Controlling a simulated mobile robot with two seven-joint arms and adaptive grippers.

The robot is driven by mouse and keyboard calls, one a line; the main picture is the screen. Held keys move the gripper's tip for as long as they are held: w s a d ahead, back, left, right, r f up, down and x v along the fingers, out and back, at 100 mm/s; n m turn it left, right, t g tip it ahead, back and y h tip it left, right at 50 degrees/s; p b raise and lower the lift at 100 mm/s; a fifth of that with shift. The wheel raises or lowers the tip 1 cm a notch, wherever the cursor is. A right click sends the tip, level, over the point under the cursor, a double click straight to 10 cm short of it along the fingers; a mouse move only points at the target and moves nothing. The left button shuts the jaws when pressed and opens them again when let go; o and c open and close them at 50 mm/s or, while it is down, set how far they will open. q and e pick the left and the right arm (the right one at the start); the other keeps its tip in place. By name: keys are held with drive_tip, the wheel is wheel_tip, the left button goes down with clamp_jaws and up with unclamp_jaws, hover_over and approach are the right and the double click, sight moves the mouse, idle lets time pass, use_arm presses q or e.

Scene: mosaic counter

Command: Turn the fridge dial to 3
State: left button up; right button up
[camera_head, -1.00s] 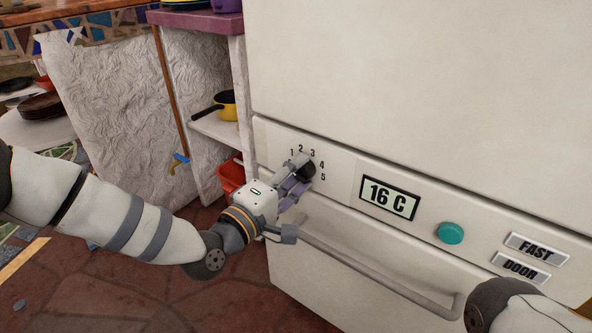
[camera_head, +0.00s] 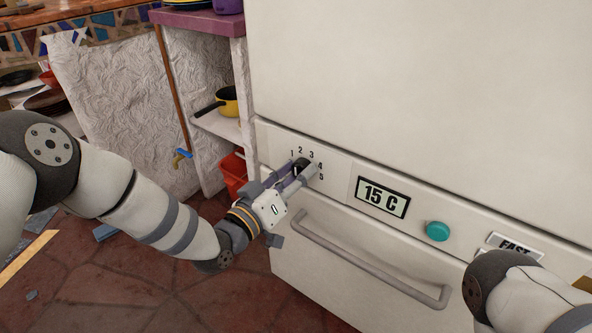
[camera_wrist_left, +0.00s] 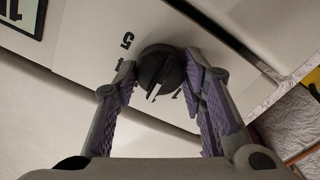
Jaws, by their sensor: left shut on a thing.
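The black fridge dial (camera_head: 301,163) sits on the white panel, ringed by the numbers 1 to 5. My left gripper (camera_head: 298,172) is shut on the dial, with its fingers on either side of it. In the left wrist view the round dial (camera_wrist_left: 160,66) stands between the two purple-padded fingers (camera_wrist_left: 160,80), and a light line shows on its face. The fingers hide part of the dial and some numbers, so I cannot tell exactly which number it points to. The display (camera_head: 382,197) reads 15 C. My right gripper is out of view.
A grey handle bar (camera_head: 370,262) juts out below the panel. A teal button (camera_head: 438,231) and a FAST label (camera_head: 514,247) are to the right. A shelf with a yellow pan (camera_head: 228,102) and a red container (camera_head: 234,174) stand left of the fridge.

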use_arm(q)
drive_tip(key=shift+m+p, duration=0.75)
drive_tip(key=shift+m, duration=1.45)
drive_tip(key=o, duration=1.2)
drive_tip(key=shift+c, duration=0.2)
drive_tip(key=shift+s+a, duration=0.1)
drive_tip(key=v, duration=1.1)
drive_tip(key=shift+s+a, duration=0.2)
drive_tip(key=shift+s, duration=0.15)
